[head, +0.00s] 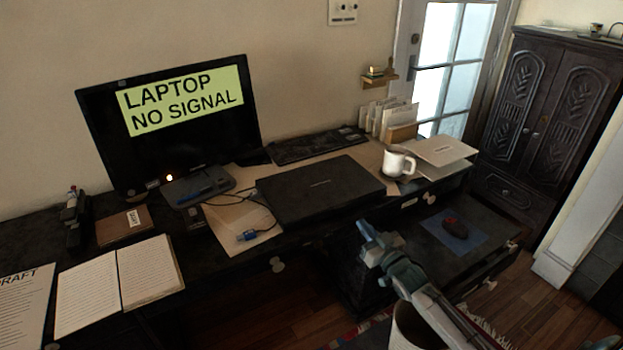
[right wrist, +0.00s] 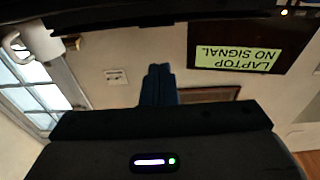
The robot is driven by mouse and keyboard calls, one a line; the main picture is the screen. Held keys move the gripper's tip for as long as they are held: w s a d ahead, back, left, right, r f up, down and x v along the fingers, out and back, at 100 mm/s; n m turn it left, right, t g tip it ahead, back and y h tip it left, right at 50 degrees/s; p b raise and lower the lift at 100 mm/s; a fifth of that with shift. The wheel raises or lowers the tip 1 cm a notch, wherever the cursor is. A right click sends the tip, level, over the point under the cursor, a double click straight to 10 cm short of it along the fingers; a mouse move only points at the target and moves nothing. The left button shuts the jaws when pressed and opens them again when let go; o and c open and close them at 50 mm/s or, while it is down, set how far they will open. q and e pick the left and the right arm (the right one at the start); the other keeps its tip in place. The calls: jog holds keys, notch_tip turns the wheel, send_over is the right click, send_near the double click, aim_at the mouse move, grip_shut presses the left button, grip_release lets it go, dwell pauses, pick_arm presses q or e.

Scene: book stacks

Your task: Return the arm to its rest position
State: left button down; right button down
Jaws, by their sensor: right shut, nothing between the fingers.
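My right arm comes in from the lower right of the head view. Its gripper (head: 372,240) is in front of the desk's front edge, right of the black laptop (head: 318,190) and left of the open drawer. In the right wrist view the gripper's fingers (right wrist: 159,82) are together with nothing between them. That view is upside down and shows the wall behind them. My left gripper is not in view.
The open drawer (head: 490,262) holds a dark mouse (head: 455,228) on a blue pad. A white mug (head: 398,162) stands on the desk near its right end. A monitor (head: 170,120) stands at the back left. An open notebook (head: 118,287) lies at front left.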

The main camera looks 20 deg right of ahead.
jog(key=s+a+f+g+h, duration=0.1)
jog(key=s+f+g, duration=0.2)
jog(key=s+f, duration=0.55)
jog(key=s+f+m+g+h, duration=0.1)
jog(key=s+f+g, duration=0.2)
jog(key=f, duration=1.1)
jog(key=s+a+f+g+h, duration=0.1)
jog(key=s+f+g, duration=0.35)
jog(key=f, duration=0.75)
jog(key=s+a+f+g, duration=0.2)
jog(key=s+f, duration=0.4)
jog(key=s, duration=0.4)
jog(key=s+a+f+g, duration=0.3)
jog(key=s+a+f, duration=0.2)
jog(key=s, duration=0.5)
jog(key=s+a+f+g+y, duration=0.1)
jog(key=s+a+f+g, duration=0.1)
jog(key=s+f, duration=0.4)
jog(key=s+a, duration=0.1)
jog(key=s, duration=0.3)
jog(key=shift+s+a+f+n, duration=0.25)
jog(key=shift+s+f+n, duration=0.05)
jog(key=shift+s+n, duration=0.1)
